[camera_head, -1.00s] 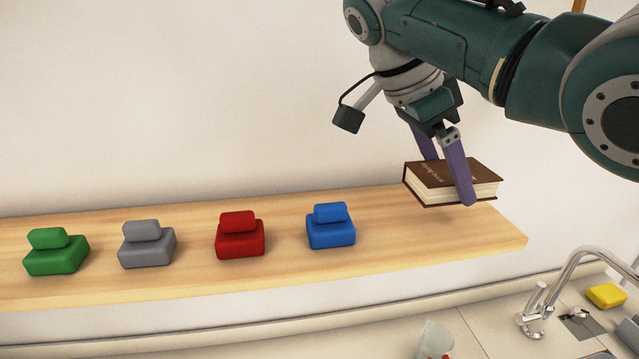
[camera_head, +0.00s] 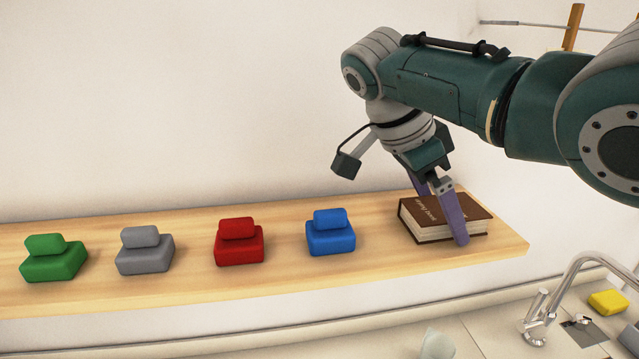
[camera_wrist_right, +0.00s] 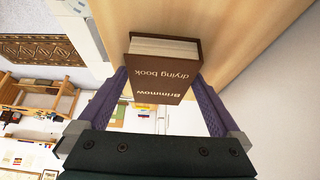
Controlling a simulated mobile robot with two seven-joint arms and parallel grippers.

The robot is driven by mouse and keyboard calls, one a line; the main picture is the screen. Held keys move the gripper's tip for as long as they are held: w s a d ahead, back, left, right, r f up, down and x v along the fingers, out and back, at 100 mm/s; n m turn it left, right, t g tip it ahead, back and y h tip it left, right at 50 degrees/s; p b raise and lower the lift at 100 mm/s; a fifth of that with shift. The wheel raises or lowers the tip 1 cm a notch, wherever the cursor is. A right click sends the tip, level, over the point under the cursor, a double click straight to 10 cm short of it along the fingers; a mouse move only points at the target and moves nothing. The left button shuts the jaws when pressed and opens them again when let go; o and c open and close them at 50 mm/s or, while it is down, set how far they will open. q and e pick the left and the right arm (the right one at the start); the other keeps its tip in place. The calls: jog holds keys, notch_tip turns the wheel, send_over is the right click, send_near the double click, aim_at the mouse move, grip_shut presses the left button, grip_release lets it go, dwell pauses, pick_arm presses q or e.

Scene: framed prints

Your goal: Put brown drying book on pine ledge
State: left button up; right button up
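The brown drying book (camera_head: 418,220) is at the right end of the pine ledge (camera_head: 270,280), lying flat and appearing to touch the wood. In the right wrist view its brown cover (camera_wrist_right: 165,78) reads "drying book", with the pale page edges toward the ledge. My right gripper (camera_head: 445,220) is shut on the book, one purple finger on each side; both fingers also show in the right wrist view (camera_wrist_right: 163,85). The near finger hides part of the book. My left gripper is not in view.
Along the ledge to the left stand blue (camera_head: 330,237), red (camera_head: 239,246), grey (camera_head: 145,254) and green (camera_head: 54,262) block-shaped objects. Bare wood separates the blue one from the book. Below right are a tap (camera_head: 545,315) and a yellow sponge-like block (camera_head: 608,302).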

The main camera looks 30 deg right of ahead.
aim_at(438, 207)
jog(key=shift+r, duration=0.15)
jog(key=b+v, duration=0.1)
jog(key=v, duration=0.2)
jog(key=shift+w+a+r, duration=0.2)
jog(key=s+p+v, duration=0.1)
jog(key=p+v, duration=0.4)
jog(key=v, duration=0.3)
jog(key=shift+w+r, duration=0.3)
jog(key=shift+w, duration=0.1)
